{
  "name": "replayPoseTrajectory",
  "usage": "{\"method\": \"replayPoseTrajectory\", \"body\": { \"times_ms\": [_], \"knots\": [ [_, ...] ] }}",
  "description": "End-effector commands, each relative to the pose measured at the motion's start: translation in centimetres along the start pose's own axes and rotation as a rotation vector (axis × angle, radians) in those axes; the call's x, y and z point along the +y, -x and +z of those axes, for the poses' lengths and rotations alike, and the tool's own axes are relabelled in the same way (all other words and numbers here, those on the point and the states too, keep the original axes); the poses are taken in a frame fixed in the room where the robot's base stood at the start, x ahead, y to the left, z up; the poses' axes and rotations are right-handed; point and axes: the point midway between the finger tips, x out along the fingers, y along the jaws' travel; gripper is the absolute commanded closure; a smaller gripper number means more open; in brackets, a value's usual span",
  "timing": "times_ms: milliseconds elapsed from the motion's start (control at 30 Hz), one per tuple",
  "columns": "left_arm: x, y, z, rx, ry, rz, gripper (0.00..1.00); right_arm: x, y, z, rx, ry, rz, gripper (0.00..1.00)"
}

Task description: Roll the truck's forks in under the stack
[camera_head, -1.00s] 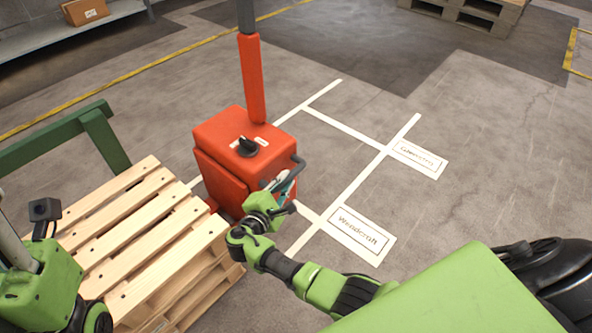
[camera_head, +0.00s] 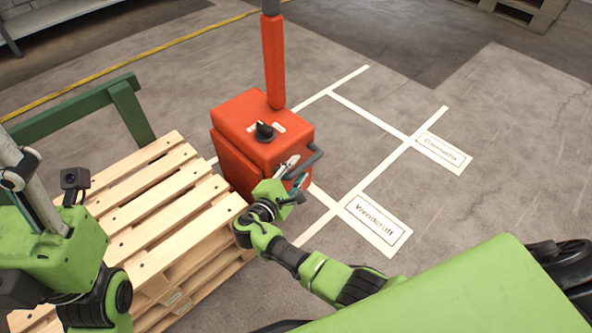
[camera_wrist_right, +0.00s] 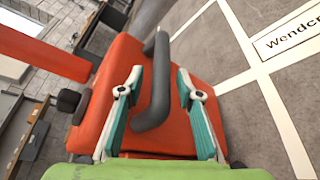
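The red truck (camera_head: 240,165) stands on the floor against the far right side of the wooden pallet stack (camera_head: 150,205). It has a black knob on top, a tall mast and a dark bar handle. Its forks are not visible, so I cannot tell how far they are under the stack. My right gripper (camera_head: 297,172) is at the truck's handle. In the right wrist view, its two teal fingers (camera_wrist_right: 160,92) are apart, with the handle (camera_wrist_right: 155,85) between them and gaps beside it. My left arm is at the left edge; its gripper is not visible.
A green rail (camera_head: 80,108) stands behind the stack. White floor lines (camera_head: 365,118) mark bays right of the truck, with lettered labels, one reading Wendcraft (camera_head: 378,222). Other pallets (camera_head: 520,10) lie at the far back. Open floor lies to the right.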

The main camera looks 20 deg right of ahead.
Motion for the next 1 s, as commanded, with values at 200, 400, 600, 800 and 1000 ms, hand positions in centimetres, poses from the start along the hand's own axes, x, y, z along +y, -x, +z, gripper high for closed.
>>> {"method": "replayPoseTrajectory", "body": {
  "times_ms": [200,400,600,800,1000],
  "knots": [
    [0.0,-0.1,-0.1,0.005,-0.002,0.003,0.47,0.0,1.3,0.0,0.001,0.000,0.000,0.67],
    [0.0,-0.1,-0.1,0.003,-0.001,0.001,0.47,0.0,4.8,-0.2,0.003,0.000,0.000,0.67],
    [0.0,-0.1,-0.1,0.002,-0.001,0.000,0.47,0.1,7.2,-0.3,0.004,0.000,0.002,0.67],
    [0.0,-0.1,0.0,0.001,-0.001,0.000,0.47,0.1,7.7,-0.2,0.003,0.001,0.002,0.67],
    [0.0,-0.1,0.0,0.001,0.000,0.000,0.47,0.0,7.6,-0.2,0.004,-0.002,-0.002,0.67]
  ]
}}
